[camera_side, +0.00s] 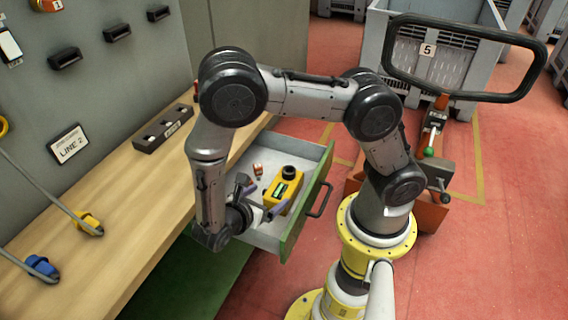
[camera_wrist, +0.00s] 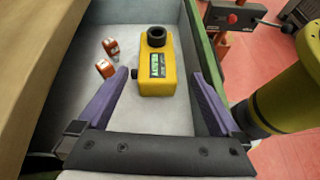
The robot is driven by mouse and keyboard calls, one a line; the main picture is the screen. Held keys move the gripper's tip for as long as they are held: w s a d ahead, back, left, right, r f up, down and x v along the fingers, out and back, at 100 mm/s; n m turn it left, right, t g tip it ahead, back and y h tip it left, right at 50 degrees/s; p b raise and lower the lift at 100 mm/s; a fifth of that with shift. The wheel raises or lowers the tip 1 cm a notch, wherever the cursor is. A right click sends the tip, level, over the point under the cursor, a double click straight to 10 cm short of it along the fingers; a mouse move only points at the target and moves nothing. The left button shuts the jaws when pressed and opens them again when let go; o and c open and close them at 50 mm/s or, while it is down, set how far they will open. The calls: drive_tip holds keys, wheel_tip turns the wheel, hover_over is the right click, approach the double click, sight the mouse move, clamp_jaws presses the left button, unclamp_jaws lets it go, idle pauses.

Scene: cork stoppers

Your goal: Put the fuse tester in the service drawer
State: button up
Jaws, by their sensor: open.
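The fuse tester (camera_side: 285,188) is a yellow box with a black round knob and a small green display. It lies inside the open service drawer (camera_side: 309,220), which has grey walls and a green front with a dark handle. In the wrist view the fuse tester (camera_wrist: 157,65) rests on the pale drawer floor (camera_wrist: 85,104). My gripper (camera_side: 262,200) is low over the drawer. In the wrist view its purple fingers (camera_wrist: 160,82) are spread wide, with the tester's near end between or just ahead of them. A gap shows on both sides, and nothing is held.
Two small orange-and-white items (camera_wrist: 107,58) lie in the drawer left of the tester. A wooden bench (camera_side: 120,200) stands beside the drawer, with a yellow plug (camera_side: 88,222) and a blue plug (camera_side: 42,267) on it. A grey crate (camera_side: 405,60) stands behind on the red floor.

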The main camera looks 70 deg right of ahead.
drive_tip(key=s+r+m+t+y, duration=0.2)
drive_tip(key=s+r+m+y, duration=0.1)
drive_tip(key=r, duration=0.5)
drive_tip(key=s+r+m+t+y, duration=0.2)
drive_tip(key=r+m+y, duration=0.3)
drive_tip(key=r+m, duration=0.3)
drive_tip(key=s+r+m+t+y, duration=0.2)
drive_tip(key=s+r+m+y, duration=0.2)
drive_tip(key=r, duration=0.5)
drive_tip(key=shift+s+d+m, duration=0.4)
drive_tip(key=shift+s+m, duration=0.05)
drive_tip(key=shift+m, duration=0.45)
